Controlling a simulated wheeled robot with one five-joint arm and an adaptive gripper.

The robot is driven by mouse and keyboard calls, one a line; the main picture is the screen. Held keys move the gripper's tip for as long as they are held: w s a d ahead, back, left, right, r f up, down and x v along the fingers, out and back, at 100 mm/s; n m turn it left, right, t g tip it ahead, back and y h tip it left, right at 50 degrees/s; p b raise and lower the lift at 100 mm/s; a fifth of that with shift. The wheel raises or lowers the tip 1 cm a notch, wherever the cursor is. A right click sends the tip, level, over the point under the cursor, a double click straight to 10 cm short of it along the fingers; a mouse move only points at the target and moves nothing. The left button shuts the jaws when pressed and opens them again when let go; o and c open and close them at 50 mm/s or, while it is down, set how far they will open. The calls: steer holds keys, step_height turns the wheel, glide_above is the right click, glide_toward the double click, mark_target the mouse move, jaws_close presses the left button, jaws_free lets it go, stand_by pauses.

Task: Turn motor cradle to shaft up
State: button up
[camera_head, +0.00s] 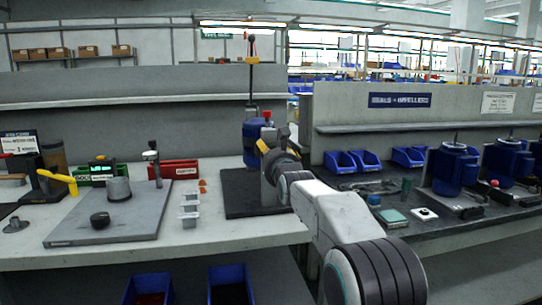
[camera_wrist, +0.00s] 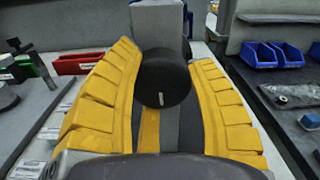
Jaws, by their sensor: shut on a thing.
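The motor cradle stands on a dark base plate (camera_head: 233,193) on the light bench in the head view. The blue motor (camera_head: 249,150) sits in it, partly hidden behind the grey upright and my arm; I cannot make out its shaft. My gripper (camera_head: 264,147) is at the near right side of the cradle. In the wrist view its yellow fingers (camera_wrist: 165,100) are shut around a round black knob (camera_wrist: 164,72) with a small white mark. The cradle's grey upright (camera_wrist: 158,20) is right behind the knob. A small red knob (camera_head: 267,114) shows at the cradle's top.
A grey plate (camera_head: 100,228) with a round grey part and black knob lies to the left. Small light trays (camera_head: 190,205) and a red bin (camera_head: 180,168) stand between. The right bench holds blue bins (camera_head: 365,160) and blue pump units (camera_head: 455,168).

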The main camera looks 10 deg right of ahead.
steer(key=shift+f, duration=0.25)
steer(key=o, duration=1.3)
steer(key=shift+r, duration=0.15)
steer(key=shift+c, duration=0.2)
steer(key=shift+s, duration=0.15)
steer(key=s, duration=1.1)
steer(key=shift+s, duration=0.35)
